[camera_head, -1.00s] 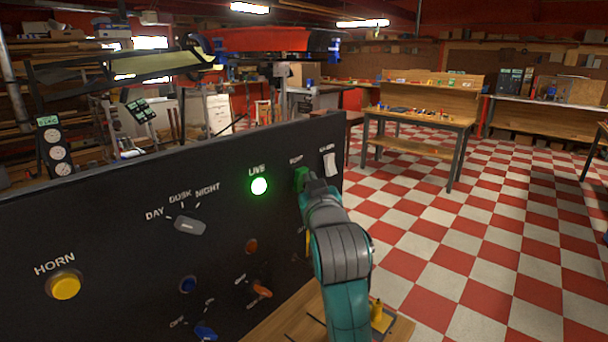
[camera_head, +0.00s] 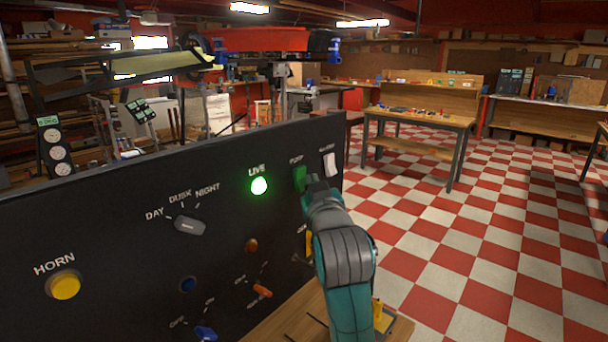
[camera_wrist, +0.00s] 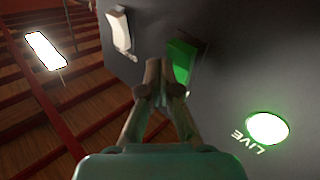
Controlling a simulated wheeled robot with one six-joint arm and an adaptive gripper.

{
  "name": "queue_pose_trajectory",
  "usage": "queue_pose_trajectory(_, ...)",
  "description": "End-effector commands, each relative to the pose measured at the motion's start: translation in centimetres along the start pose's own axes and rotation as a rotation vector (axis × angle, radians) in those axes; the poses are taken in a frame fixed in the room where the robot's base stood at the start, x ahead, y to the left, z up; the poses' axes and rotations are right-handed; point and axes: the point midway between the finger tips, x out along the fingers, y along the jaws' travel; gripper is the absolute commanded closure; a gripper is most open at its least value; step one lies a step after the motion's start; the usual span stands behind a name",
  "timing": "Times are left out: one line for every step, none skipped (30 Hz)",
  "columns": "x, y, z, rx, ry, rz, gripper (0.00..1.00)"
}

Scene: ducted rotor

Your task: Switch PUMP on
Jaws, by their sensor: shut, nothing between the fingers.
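The green rocker switch (camera_head: 299,174) sits on the black panel under a small label that seems to read PUMP. It also shows in the wrist view (camera_wrist: 181,62), just past my fingertips. My gripper (camera_head: 314,184) is shut and empty, just below and to the right of the green switch in the head view. In the wrist view my closed fingertips (camera_wrist: 165,70) overlap the near edge of the switch; I cannot tell whether they touch it. Which way the rocker is tipped is not clear.
A white rocker (camera_head: 329,165) is right of the green one. A lit green LIVE lamp (camera_head: 259,186) is to the left. The panel (camera_head: 120,230) also bears a grey selector (camera_head: 189,225), a yellow HORN button (camera_head: 65,286), and blue and orange controls. Open checkered floor lies right.

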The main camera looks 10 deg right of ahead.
Motion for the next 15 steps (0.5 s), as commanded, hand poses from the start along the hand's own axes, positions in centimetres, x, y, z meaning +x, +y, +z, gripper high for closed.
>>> queue_pose_trajectory(-0.2, 0.17, 0.17, 0.0, 0.0, 0.001, 1.0)
queue_pose_trajectory(-0.3, 0.24, 0.22, 0.0, 0.0, 0.001, 1.0)
queue_pose_trajectory(-0.42, 0.31, 0.26, 0.0, 0.001, 0.001, 1.0)
queue_pose_trajectory(-0.49, 0.35, 0.28, 0.0, 0.001, 0.0, 1.0)
queue_pose_trajectory(-0.53, 0.37, 0.3, 0.0, 0.001, 0.0, 1.0)
queue_pose_trajectory(-0.56, 0.38, 0.31, 0.0, 0.001, 0.0, 1.0)
queue_pose_trajectory(-0.56, 0.38, 0.31, 0.0, 0.001, 0.0, 1.0)
queue_pose_trajectory(-0.56, 0.38, 0.31, 0.0, 0.001, 0.0, 1.0)
queue_pose_trajectory(-0.55, 0.38, 0.31, 0.0, 0.001, 0.0, 1.0)
queue_pose_trajectory(-0.55, 0.37, 0.31, 0.0, 0.001, 0.0, 1.0)
queue_pose_trajectory(-0.55, 0.37, 0.31, 0.0, 0.001, 0.0, 1.0)
queue_pose_trajectory(-0.55, 0.37, 0.31, 0.0, 0.001, 0.0, 1.0)
queue_pose_trajectory(-0.55, 0.37, 0.32, 0.0, 0.001, 0.0, 1.0)
queue_pose_trajectory(-0.58, 0.39, 0.34, 0.0, 0.001, 0.0, 1.0)
queue_pose_trajectory(-0.66, 0.46, 0.42, 0.0, 0.001, 0.0, 1.0)
